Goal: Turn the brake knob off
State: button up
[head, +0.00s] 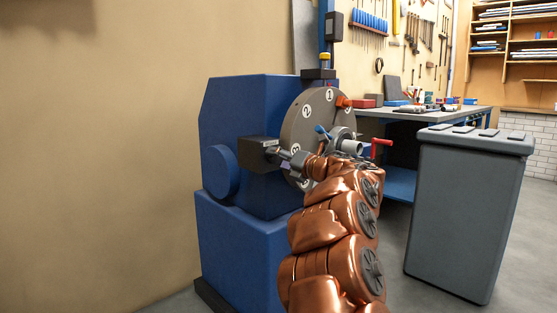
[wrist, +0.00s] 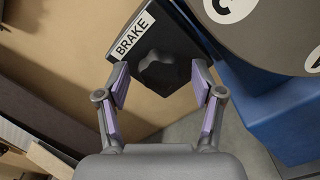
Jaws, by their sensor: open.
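The brake knob (wrist: 160,72) is a dark, lobed knob on a black box with a white BRAKE label (wrist: 135,36). In the wrist view it lies between and just beyond the fingertips of my gripper (wrist: 161,80), which is open and does not visibly touch it. In the head view the black brake box (head: 258,151) is on the front of the blue machine (head: 262,120), and my gripper (head: 284,153) reaches it from the right. The knob itself is hard to make out in the head view.
A round grey dial (head: 300,112) with numbered and lettered marks sits right beside the brake box. A red handle (head: 380,142) sticks out on the right. A grey bin (head: 465,205) and a workbench (head: 440,112) stand to the right. Floor is clear between machine and bin.

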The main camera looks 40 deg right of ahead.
jog(key=s, duration=1.1)
jog(key=shift+s+a, duration=0.15)
jog(key=shift+s, duration=0.1)
